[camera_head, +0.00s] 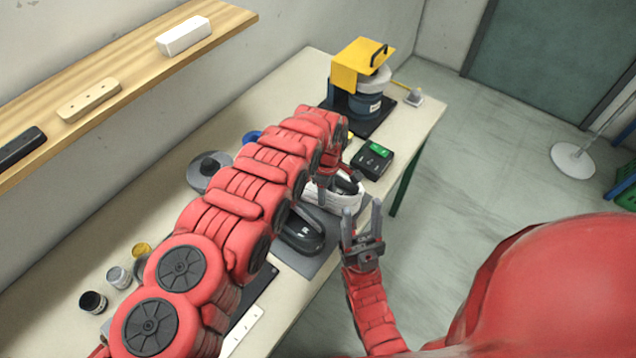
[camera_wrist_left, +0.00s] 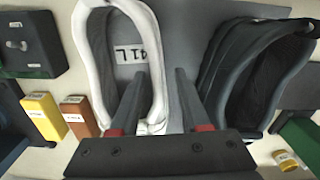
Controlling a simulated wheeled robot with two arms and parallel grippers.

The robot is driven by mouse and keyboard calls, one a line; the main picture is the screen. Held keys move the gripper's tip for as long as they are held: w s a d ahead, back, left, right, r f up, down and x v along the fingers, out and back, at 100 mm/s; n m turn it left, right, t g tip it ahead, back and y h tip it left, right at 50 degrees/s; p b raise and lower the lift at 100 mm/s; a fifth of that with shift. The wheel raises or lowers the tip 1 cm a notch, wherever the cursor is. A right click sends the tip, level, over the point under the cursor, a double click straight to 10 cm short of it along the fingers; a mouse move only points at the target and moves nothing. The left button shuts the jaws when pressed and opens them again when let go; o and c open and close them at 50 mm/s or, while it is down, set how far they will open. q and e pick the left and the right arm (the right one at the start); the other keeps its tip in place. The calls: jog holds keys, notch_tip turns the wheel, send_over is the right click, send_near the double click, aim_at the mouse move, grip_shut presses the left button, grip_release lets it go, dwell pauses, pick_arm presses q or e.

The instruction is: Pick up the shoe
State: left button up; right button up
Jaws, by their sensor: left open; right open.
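A white shoe (camera_head: 345,201) lies on a grey mat on the bench. A black shoe (camera_head: 302,232) lies beside it, nearer me. My left gripper (camera_head: 326,188) is open at the white shoe. In the left wrist view the white shoe (camera_wrist_left: 88,60) shows its opening and a "41L" mark inside. There the open left gripper (camera_wrist_left: 160,75) has one finger over the shoe's opening and the other outside its side wall, with the wall between them. Depth and contact are unclear. The black shoe (camera_wrist_left: 240,60) is to the right. My right gripper (camera_head: 362,225) is open and empty, off the bench's front edge.
A black box with a green screen (camera_head: 373,159) and a blue-and-yellow machine (camera_head: 362,85) stand beyond the shoes. Small jars (camera_head: 118,276) stand at the near end. A wooden shelf (camera_head: 130,72) hangs over the bench's wall side.

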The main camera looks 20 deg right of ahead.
pick_arm(q)
jog(key=shift+f, duration=0.25)
grip_shut()
dwell(1.4)
